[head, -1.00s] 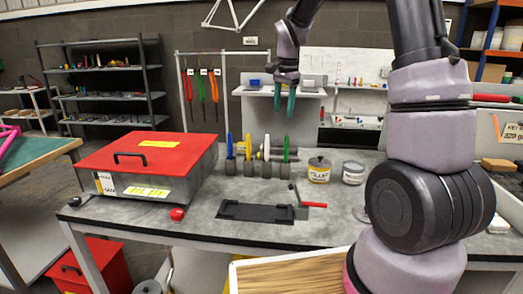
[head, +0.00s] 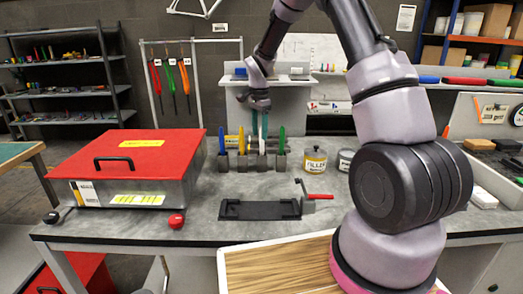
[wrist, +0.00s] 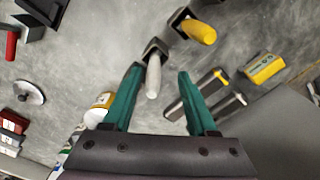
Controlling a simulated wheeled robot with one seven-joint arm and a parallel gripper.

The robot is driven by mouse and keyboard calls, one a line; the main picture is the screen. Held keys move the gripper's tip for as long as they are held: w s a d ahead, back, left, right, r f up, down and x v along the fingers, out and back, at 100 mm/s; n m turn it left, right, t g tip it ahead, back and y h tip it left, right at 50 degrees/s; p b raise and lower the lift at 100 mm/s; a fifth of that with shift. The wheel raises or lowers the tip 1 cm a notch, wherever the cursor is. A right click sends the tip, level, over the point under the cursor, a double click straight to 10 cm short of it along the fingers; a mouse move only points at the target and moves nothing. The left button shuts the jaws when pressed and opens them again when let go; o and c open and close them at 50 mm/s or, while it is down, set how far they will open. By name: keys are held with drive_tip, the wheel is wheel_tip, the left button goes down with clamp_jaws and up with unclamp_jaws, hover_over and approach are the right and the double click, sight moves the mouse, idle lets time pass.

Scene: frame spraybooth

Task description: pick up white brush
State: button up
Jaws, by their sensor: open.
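The white brush (wrist: 153,76) stands handle up in a dark holder on the grey bench, seen from above in the wrist view. My gripper (wrist: 160,74) is open and empty, with its two teal fingers on either side of the white handle in the picture. The left finger looks closer to the handle than the right one. I cannot tell how far the tips are above it. In the head view my gripper (head: 260,134) points down over the row of brushes, and its fingers partly hide the white brush there.
A yellow-handled brush (wrist: 200,32) stands beside the white one. A green brush (head: 282,140) and a blue brush (head: 222,145) stand in the same row. A filler can (head: 315,160) is to the right. A red-lidded box (head: 130,150) is at left. A black tray (head: 258,210) lies in front.

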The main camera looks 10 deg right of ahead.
sight(261, 143)
drive_tip(key=f, duration=0.5)
drive_tip(key=shift+s+d+f, duration=0.15)
drive_tip(key=shift+s+d, duration=0.15)
clamp_jaws()
